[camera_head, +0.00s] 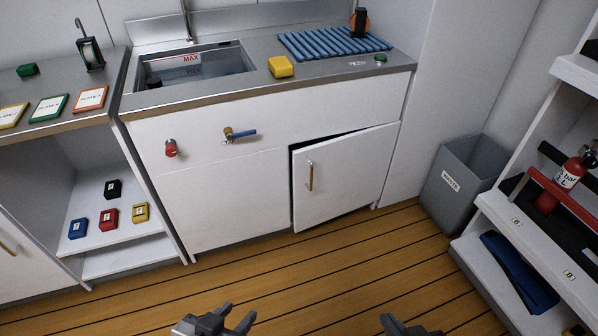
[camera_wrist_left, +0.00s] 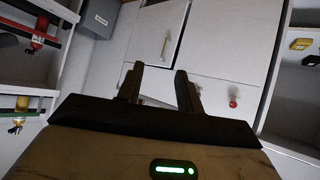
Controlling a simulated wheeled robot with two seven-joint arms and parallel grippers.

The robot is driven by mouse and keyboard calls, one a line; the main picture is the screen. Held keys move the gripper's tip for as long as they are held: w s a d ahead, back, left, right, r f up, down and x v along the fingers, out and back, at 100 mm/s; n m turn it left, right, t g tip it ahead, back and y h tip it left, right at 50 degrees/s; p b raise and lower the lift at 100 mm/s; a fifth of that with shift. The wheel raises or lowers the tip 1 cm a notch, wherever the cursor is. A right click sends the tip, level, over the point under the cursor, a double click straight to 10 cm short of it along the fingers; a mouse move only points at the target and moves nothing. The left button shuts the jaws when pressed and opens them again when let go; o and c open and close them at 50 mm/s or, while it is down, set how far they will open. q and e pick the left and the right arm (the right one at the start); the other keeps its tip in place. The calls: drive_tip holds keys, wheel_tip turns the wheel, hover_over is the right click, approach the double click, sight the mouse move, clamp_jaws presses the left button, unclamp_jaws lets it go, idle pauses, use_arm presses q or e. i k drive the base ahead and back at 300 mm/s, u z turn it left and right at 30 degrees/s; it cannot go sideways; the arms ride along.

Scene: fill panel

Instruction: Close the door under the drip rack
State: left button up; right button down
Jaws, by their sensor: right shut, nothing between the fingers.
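The white door (camera_head: 345,175) under the blue drip rack (camera_head: 333,43) stands ajar, with a dark gap along its top and left edges. Its upright brass handle (camera_head: 310,176) is near its left edge. The door (camera_wrist_left: 158,32) also shows in the left wrist view, beyond my fingers. My left gripper (camera_head: 234,316) is at the bottom of the head view, in front of the cabinet and apart from the door; its two fingers (camera_wrist_left: 160,85) are spread and empty. My right gripper (camera_head: 410,328) is at the bottom edge, mostly cut off, shut and empty.
A grey waste bin (camera_head: 463,180) stands right of the cabinet. A shelf unit (camera_head: 490,210) with a red extinguisher (camera_head: 567,180) is at the right. A red knob (camera_head: 171,148) and a blue-handled valve (camera_head: 240,135) stick out of the cabinet front. The wooden floor (camera_head: 330,260) before the door is clear.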

sight(334, 178)
drive_tip(key=u, duration=0.75)
drive_tip(key=i, duration=1.4)
drive_tip(key=z, duration=0.6)
